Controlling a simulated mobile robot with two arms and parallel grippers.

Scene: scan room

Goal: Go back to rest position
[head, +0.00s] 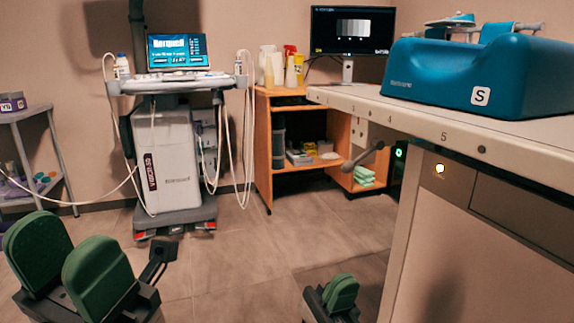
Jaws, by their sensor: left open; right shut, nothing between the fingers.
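My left gripper (68,262) is at the lower left of the head view. Its two green finger pads stand apart with nothing between them. My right gripper (340,294) is at the bottom, right of centre. Its green pads are together and hold nothing. Both grippers are low, over the floor, and touch nothing that I can see. The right gripper is just left of the examination table's (440,125) near leg.
The table fills the right side, with a blue coil (480,78) on it. An ultrasound cart (172,160) stands back left, a grey shelf (35,150) at far left. A wooden cabinet (262,150) and a monitor (352,32) are behind. The floor (250,260) between is clear.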

